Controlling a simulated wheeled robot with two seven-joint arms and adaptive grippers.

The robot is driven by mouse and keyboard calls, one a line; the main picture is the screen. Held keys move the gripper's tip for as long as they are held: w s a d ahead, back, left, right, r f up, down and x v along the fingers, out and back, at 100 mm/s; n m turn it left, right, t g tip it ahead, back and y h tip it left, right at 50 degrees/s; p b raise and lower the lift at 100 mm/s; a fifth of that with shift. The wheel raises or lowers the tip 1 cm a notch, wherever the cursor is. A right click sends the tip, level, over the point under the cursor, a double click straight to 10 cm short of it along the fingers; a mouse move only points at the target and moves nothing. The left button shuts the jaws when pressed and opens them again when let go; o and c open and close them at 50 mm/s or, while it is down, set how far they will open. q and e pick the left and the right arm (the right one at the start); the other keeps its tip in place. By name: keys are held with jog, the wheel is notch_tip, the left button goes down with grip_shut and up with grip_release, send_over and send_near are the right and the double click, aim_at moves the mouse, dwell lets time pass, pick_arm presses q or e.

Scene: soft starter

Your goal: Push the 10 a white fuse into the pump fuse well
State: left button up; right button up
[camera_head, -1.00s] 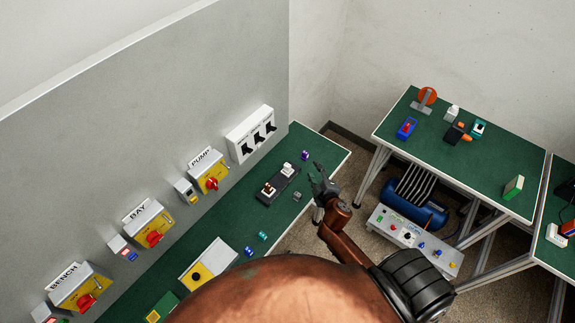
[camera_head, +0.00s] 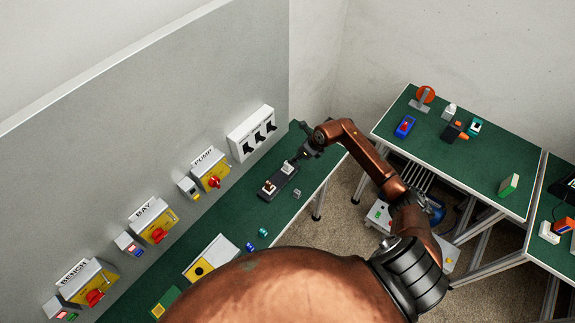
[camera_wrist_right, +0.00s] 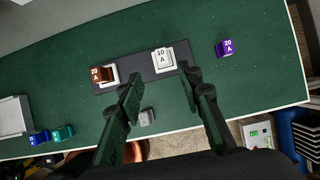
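The white 10 A fuse (camera_wrist_right: 164,60) stands at one end of a dark holder block (camera_wrist_right: 133,69), beside the brown 20 A fuse (camera_wrist_right: 101,73). In the head view the white fuse (camera_head: 287,168) is at the holder's far end. My right gripper (camera_head: 298,158) is above that end; in the wrist view its two fingers (camera_wrist_right: 158,87) are spread and empty, with the white fuse beyond the gap. The yellow PUMP box (camera_head: 213,174) is on the grey panel, with a small white unit (camera_head: 189,187) beside it; its well opening is too small to make out. My left gripper is not in view.
A purple 20 A fuse (camera_wrist_right: 225,48) and a grey fuse (camera_wrist_right: 145,117) lie near the holder. Blue and teal fuses (camera_head: 256,238) lie farther along the green bench. A white switch box (camera_head: 252,134) is on the panel above the holder.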

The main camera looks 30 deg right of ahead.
aim_at(288, 164)
jog(key=b+x, duration=0.2)
jog(key=x, duration=0.1)
jog(key=b+x, duration=0.5)
jog(key=x, duration=0.2)
jog(key=shift+s+d+f+b, duration=0.1)
jog(key=shift+d+b, duration=0.2)
grip_shut()
dwell(0.9)
notch_tip(288, 164, up, 8)
jog(key=p, duration=0.5)
